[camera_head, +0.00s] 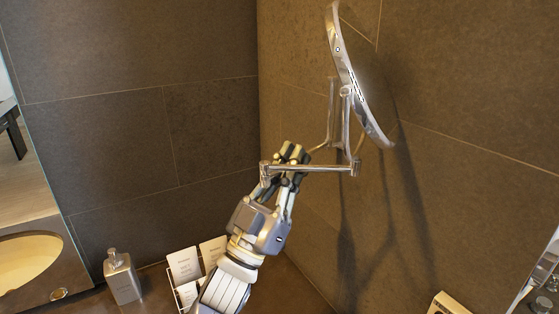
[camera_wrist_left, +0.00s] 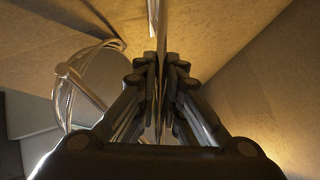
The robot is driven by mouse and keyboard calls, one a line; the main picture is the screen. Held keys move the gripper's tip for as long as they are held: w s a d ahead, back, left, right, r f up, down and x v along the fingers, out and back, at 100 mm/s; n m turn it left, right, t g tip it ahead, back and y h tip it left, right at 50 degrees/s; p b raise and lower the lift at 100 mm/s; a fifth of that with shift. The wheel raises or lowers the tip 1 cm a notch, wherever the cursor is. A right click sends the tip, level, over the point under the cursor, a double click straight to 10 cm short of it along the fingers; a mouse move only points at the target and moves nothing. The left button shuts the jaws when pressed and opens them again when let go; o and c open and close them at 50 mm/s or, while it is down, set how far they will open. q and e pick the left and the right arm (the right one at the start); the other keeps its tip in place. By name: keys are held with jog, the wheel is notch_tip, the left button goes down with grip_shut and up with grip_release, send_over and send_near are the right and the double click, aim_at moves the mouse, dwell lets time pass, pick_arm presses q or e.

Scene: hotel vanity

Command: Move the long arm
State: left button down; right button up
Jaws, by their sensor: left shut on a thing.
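The long arm (camera_head: 325,168) is a chrome horizontal bar of the wall-mounted mirror's swing bracket, in the head view. The round mirror (camera_head: 352,75) stands tilted above its right end. My left gripper (camera_head: 290,160) is shut on the bar near its left end. In the left wrist view, the gripper (camera_wrist_left: 162,85) has both fingers closed around a thin upright metal bar (camera_wrist_left: 157,25). The round mirror with its chrome frame also shows there at left (camera_wrist_left: 95,85). The fingers hide part of the bar. My right gripper is in neither view.
A soap dispenser (camera_head: 122,277) and a rack of white packets (camera_head: 185,266) stand on the counter below. Tiled walls (camera_head: 459,90) stand behind and right of the mirror. A pale object (camera_head: 449,304) is at the lower right.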

pick_arm(q)
jog(key=shift+s+d+t+y, duration=0.2)
jog(key=shift+t+y, duration=0.3)
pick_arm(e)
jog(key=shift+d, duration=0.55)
pick_arm(q)
jog(key=c, duration=1.7)
grip_release()
jog(key=shift+f, duration=0.1)
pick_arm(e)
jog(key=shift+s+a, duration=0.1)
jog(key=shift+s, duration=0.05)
pick_arm(q)
jog(key=shift+s+a+f+n, duration=0.1)
jog(key=shift+s+f+n, duration=0.1)
jog(key=shift+n, duration=0.1)
jog(key=v, duration=1.1)
jog(key=shift+a+f, duration=0.1)
